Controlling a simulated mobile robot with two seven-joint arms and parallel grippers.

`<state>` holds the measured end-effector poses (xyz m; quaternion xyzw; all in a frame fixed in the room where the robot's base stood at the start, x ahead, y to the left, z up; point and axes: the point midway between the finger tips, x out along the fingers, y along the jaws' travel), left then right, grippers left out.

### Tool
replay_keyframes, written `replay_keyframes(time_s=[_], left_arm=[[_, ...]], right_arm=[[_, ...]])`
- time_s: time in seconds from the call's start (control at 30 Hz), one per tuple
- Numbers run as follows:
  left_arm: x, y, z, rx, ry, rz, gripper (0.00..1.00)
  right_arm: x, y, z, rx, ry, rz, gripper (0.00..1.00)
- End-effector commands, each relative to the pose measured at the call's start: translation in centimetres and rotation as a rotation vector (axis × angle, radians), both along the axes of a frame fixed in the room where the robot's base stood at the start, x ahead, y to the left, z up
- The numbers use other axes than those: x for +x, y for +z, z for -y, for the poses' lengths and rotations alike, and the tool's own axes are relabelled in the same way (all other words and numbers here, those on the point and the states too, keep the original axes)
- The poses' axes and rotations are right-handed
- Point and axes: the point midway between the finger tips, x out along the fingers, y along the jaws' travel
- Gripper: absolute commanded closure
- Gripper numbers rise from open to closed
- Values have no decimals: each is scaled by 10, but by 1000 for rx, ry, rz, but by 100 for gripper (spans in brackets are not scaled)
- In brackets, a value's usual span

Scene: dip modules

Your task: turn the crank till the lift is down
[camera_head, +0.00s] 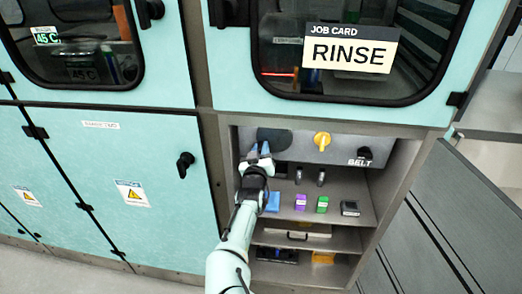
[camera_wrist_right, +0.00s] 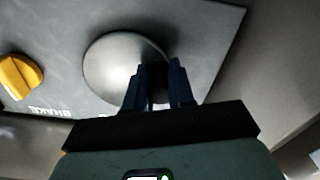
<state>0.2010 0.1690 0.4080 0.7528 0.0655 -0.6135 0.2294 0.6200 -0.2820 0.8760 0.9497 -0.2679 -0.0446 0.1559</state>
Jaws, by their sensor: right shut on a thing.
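The crank's round grey disc (camera_head: 275,138) is on the panel in the open bay, left of a yellow knob. It fills the middle of the right wrist view (camera_wrist_right: 108,68). My right gripper (camera_head: 260,150) is at the disc's lower left in the head view. In the wrist view its dark fingers (camera_wrist_right: 160,66) are shut on the crank's handle at the disc's edge; the handle is mostly hidden between them. My left gripper is not in view. I cannot make out the lift behind the dark windows.
A yellow knob (camera_head: 322,140) and a black BELT knob (camera_head: 364,153) are on the same panel. Below, a shelf holds a blue block (camera_head: 272,202), a purple block (camera_head: 300,202), a green block (camera_head: 322,204) and a dark box (camera_head: 350,208). A RINSE card (camera_head: 349,47) is above.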

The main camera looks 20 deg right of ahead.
Motion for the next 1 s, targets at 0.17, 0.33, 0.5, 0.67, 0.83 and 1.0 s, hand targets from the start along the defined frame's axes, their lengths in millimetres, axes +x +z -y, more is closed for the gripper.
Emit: replay_keyframes(time_s=[0.17,0.33,0.5,0.67,0.83,1.0], left_arm=[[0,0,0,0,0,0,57],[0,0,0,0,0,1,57],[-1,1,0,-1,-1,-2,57],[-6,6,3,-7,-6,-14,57],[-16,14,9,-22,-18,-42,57],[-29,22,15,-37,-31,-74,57]], right_arm=[[0,0,-1,-1,1,0,52],[0,0,0,-1,0,0,52],[-3,1,-3,-1,2,1,52],[-19,2,-12,1,1,1,52],[-49,3,-32,2,3,0,52],[-81,2,-52,-1,3,-1,52]])
